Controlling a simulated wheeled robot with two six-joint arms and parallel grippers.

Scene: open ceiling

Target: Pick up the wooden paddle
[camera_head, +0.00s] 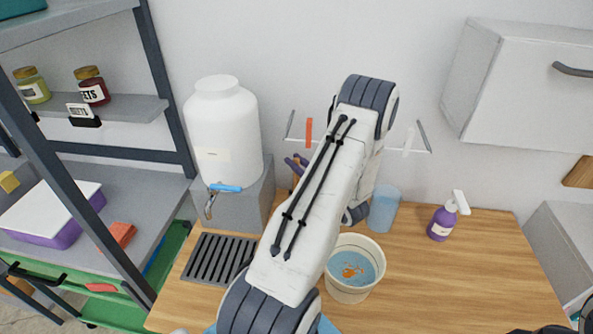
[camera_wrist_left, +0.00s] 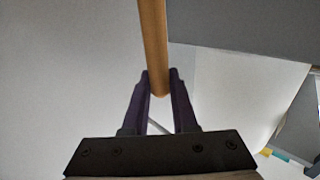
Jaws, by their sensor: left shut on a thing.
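The wooden paddle shows in the left wrist view as a round, light-brown shaft (camera_wrist_left: 154,40) running from the top edge down between the fingers. My left gripper (camera_wrist_left: 159,82) is shut on its end, with a dark purple finger on either side. The rest of the paddle is outside that view. In the head view my left arm crosses the middle and hides much of the counter's back. Small purple fingertips (camera_head: 297,161) show just left of the arm, near the wall; the paddle is hard to make out there. I cannot see my right gripper.
A white dispenser (camera_head: 223,130) with a tap stands on a grey block at left. A cream bucket (camera_head: 348,292), a blue cup (camera_head: 384,207) and a purple soap bottle (camera_head: 443,218) stand on the wooden counter (camera_head: 480,270). Its right part is clear. A shelf (camera_head: 150,107) stands left.

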